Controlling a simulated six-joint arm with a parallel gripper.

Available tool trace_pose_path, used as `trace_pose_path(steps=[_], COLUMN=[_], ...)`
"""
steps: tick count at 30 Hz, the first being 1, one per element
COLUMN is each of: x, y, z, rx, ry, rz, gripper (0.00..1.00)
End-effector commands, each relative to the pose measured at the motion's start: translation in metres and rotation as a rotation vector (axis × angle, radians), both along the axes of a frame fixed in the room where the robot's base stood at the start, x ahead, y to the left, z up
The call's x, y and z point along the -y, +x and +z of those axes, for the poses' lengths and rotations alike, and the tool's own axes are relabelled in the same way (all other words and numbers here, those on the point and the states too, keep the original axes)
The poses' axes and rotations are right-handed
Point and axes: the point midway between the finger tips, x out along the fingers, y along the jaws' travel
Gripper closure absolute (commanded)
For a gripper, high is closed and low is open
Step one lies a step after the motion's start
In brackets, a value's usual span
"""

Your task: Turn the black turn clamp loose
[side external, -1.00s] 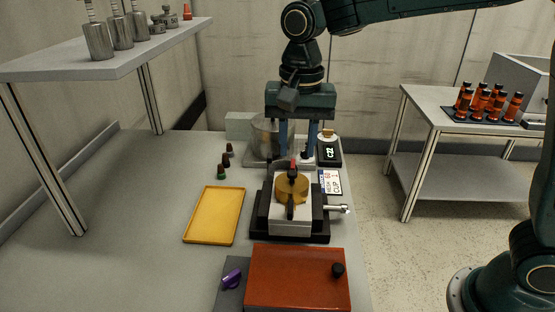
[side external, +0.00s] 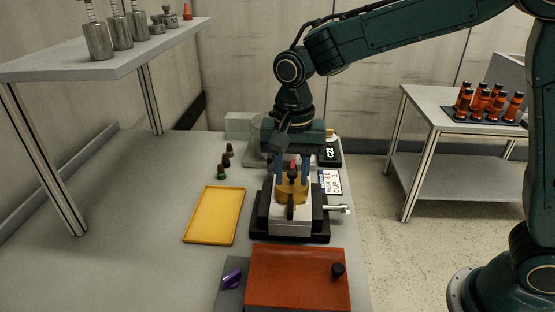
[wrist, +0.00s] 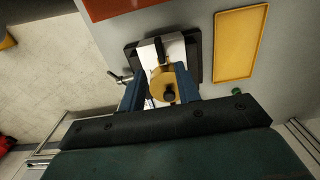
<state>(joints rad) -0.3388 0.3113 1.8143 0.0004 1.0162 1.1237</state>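The black turn clamp (side external: 291,206) is a narrow dark bar at the near side of a brass disc (side external: 284,194) on a silver block. In the wrist view a black bar (wrist: 160,50) shows beyond the disc (wrist: 155,78), and a dark round knob (wrist: 169,94) shows on the disc's other side. I cannot tell whether bar and knob are one part. My gripper (side external: 292,182) points down over the disc. Its two blue fingers are apart, one on each side of the disc, also in the wrist view (wrist: 160,88). Whether they touch it is unclear.
A lever (side external: 338,209) sticks out right of the block. A yellow tray (side external: 214,216) lies to the left, a red box with a black knob (side external: 298,278) in front. A scale with a display (side external: 331,153) and small dark bottles (side external: 222,171) stand behind.

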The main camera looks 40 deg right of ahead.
Motion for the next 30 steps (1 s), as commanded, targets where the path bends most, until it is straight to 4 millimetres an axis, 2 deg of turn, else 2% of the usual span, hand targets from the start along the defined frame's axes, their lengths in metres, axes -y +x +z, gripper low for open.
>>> trace_pose_path(steps=[9,15,21,29,30], x=[0.000,0.000,0.000,0.000,0.000], y=[-0.001,0.000,0.000,0.000,0.000], z=[-0.049,-0.069,-0.076,-0.076,-0.076], rx=[-0.004,-0.003,0.000,0.000,0.000], ry=[-0.001,-0.001,0.000,0.000,0.000], rz=[0.000,0.000,0.000,0.000,0.000], gripper=[0.67,0.67,0.67,0.67,0.75])
